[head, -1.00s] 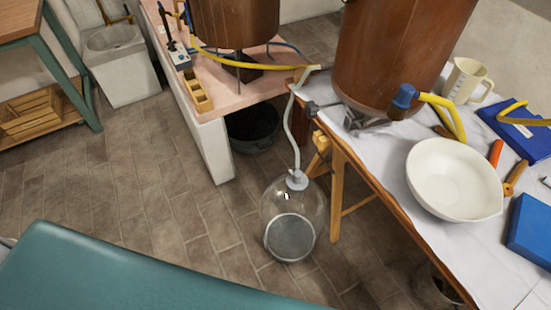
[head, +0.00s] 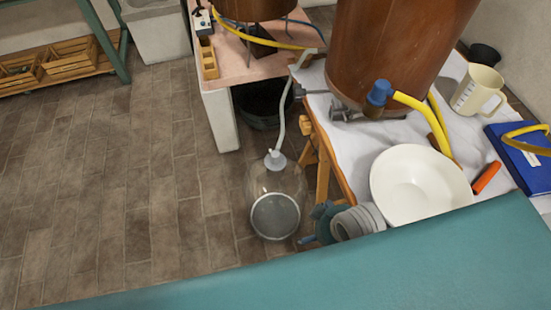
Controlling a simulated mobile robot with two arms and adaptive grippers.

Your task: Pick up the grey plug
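The grey plug (head: 275,160) sits in the neck of a clear glass demijohn (head: 272,190) on the tiled floor. A pale hose (head: 284,122) rises from the plug toward the table. A grey ribbed part with a dark teal end (head: 322,218) shows right of the demijohn, apart from the plug and lower in the picture. My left gripper is not in view.
A cloth-covered table (head: 340,148) stands right of the demijohn, bearing a copper vessel (head: 390,50) and a white bowl (head: 420,187). A pink-topped bench (head: 232,62) and a dark tub (head: 262,105) are behind. A teal surface (head: 330,275) crosses the bottom. Floor at left is clear.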

